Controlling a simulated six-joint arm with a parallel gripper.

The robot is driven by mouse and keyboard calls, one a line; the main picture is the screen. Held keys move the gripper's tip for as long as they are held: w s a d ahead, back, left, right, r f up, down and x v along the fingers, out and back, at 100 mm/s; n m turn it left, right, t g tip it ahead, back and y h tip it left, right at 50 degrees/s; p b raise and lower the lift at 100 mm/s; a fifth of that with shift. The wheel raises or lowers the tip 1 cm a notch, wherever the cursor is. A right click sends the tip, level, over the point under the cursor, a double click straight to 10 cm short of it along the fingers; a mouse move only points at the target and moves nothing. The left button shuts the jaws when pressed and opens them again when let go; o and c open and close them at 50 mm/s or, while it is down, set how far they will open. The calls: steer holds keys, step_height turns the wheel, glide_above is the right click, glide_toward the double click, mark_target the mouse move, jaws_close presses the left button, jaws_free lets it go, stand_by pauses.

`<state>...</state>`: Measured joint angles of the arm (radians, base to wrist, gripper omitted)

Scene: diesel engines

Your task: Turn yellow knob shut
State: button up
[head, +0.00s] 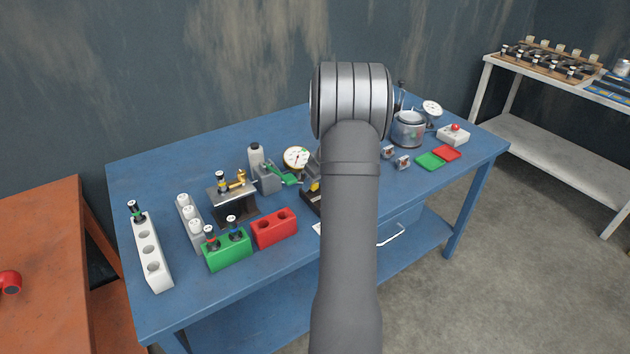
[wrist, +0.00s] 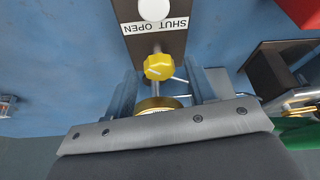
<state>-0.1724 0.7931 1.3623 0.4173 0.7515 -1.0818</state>
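The yellow knob (wrist: 158,67) shows in the wrist view, on a metal stem below a dark plate (wrist: 150,45). The plate has a white label (wrist: 155,26) reading SHUT and OPEN, seen upside down, and a round white disc. A brass ring (wrist: 158,103) shows behind the knob, nearer my gripper. My gripper (wrist: 160,75) is open, with one finger on each side of the knob's line and a visible gap to each. I cannot tell how deep the knob lies between the fingertips. In the head view my arm hides the gripper and most of this fixture; a bit of yellow (head: 315,186) shows beside the arm.
On the blue table (head: 150,185), a green block (head: 228,254), a red block (head: 274,229) and a dark-based metal fixture (head: 233,205) stand left of my arm. A round gauge (head: 296,158) stands behind. A metal pot (head: 408,130) and coloured pads are at right.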

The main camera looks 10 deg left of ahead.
steer(key=c, duration=0.9)
steer(key=shift+o, duration=0.2)
steer(key=shift+m, duration=0.4)
steer(key=m+t+h, duration=0.1)
steer(key=m, duration=0.1)
steer(key=shift+s+a+m, duration=0.1)
steer(key=shift+m, duration=0.2)
steer(key=shift+a+m+t+h, duration=0.1)
steer(key=shift+m+t+h, duration=0.4)
steer(key=shift+m, duration=1.4)
steer(key=o, duration=1)
